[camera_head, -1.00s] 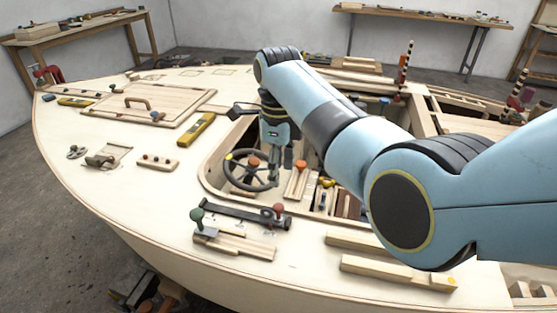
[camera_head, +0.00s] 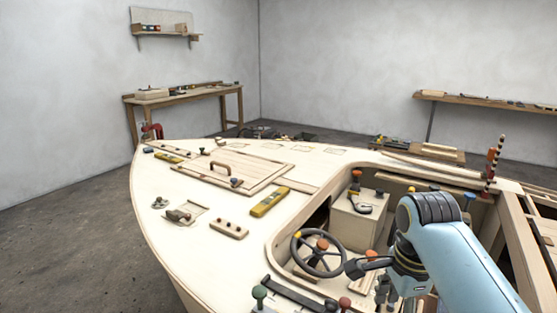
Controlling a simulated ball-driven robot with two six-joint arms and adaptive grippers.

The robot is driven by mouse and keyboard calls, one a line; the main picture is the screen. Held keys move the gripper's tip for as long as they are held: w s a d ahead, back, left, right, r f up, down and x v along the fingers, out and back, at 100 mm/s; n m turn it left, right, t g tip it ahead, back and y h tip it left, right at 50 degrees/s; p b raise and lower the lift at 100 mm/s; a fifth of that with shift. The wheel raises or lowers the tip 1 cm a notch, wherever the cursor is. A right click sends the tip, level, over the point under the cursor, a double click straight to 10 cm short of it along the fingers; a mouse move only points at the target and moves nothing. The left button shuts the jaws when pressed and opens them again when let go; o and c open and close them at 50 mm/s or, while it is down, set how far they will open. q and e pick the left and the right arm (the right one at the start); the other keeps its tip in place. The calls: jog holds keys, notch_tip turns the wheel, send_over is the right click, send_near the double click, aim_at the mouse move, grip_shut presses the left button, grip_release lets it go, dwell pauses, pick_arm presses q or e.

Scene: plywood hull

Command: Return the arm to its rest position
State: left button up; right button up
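My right arm comes in from the lower right in the head view. Its gripper (camera_head: 386,293) hangs pointing down over the cockpit opening, to the right of and nearer than the black steering wheel (camera_head: 318,253). The fingers are small, dark and partly lost against the clutter below, so I cannot tell whether they are open or shut. I see nothing clearly held. My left arm and gripper are not in view.
The plywood deck (camera_head: 165,235) carries a yellow level (camera_head: 269,202), a hatch panel with a handle (camera_head: 232,170), and a pegged block (camera_head: 229,229). A pale box (camera_head: 352,222) stands in the cockpit. A striped post (camera_head: 493,165) rises at right. Benches stand by the walls.

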jog(key=s+d+r+n+t, duration=0.1)
jog(key=s+d+r+n, duration=0.25)
jog(key=s+n, duration=0.7)
jog(key=s+d+r+n+t, duration=0.15)
jog(key=s+r+n, duration=0.25)
jog(key=s+n, duration=0.7)
jog(key=s+d+f+m+b, duration=0.1)
jog(key=f+b, duration=0.2)
jog(key=f, duration=0.8)
jog(key=s+d+f+m+g+b, duration=0.1)
jog(key=f+b, duration=0.1)
jog(key=f, duration=0.8)
jog(key=s+d+f+m+b, duration=0.1)
jog(key=s+f+b, duration=0.15)
jog(key=f, duration=0.85)
jog(key=s+f+g+b, duration=0.1)
jog(key=s+f+b, duration=0.2)
jog(key=s+f, duration=0.6)
jog(key=s+f+g+b, duration=0.1)
jog(key=s+f+b, duration=0.3)
jog(key=s+f, duration=0.5)
notch_tip(320, 180, down, 8)
jog(key=shift+s+d+r+h, duration=0.1)
jog(key=shift+s+d+h, duration=0.05)
jog(key=shift+d+h, duration=0.2)
